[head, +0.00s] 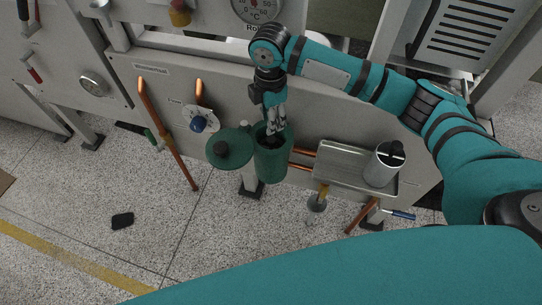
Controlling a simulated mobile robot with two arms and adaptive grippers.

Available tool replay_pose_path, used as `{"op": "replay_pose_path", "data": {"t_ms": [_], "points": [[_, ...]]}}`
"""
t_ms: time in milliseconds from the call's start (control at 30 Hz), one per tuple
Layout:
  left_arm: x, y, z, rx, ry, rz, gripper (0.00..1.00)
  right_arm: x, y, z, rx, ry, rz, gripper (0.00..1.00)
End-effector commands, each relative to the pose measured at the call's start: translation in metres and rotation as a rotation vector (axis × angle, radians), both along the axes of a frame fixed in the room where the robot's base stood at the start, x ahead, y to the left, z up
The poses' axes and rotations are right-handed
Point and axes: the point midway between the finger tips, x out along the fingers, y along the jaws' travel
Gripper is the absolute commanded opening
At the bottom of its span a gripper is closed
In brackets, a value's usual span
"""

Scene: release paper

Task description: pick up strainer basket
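My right gripper (274,128) reaches down from my teal arm to the mouth of an open green cylindrical housing (271,167). Its grey fingertips are at or just inside the rim, above something dark in the housing. I cannot tell whether the fingers touch or grip it. A strainer basket inside the housing is not clearly visible. The green round lid (230,149), with a dark knob, is swung out to the left of the housing. A grey metal cylinder with a black top (384,166), possibly a basket, stands on a metal tray at right. My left gripper is out of view.
The metal tray (340,168) juts from the grey machine panel beside the housing. A dark flat object (122,220) lies on the open floor.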

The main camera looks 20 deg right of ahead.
Motion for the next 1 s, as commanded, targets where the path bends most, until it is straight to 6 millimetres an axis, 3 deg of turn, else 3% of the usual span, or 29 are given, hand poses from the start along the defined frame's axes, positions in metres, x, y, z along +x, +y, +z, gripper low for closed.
{"op": "replay_pose_path", "data": {"t_ms": [133, 267, 600, 867, 1000], "points": [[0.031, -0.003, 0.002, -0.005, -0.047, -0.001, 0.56, 0.0, 0.0, -0.018, 0.001, 0.001, -0.001, 0.34], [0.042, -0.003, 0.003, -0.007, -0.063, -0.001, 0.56, 0.0, 0.0, -0.024, 0.001, 0.0, 0.0, 0.34], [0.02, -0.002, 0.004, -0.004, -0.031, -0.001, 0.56, -0.002, -0.002, -0.069, 0.0, 0.0, 0.0, 0.34], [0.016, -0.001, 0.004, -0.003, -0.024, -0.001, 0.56, -0.001, -0.002, -0.073, 0.0, -0.002, 0.001, 0.34], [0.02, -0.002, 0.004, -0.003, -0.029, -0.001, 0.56, -0.001, -0.002, -0.073, 0.0, -0.002, 0.001, 0.19]]}}
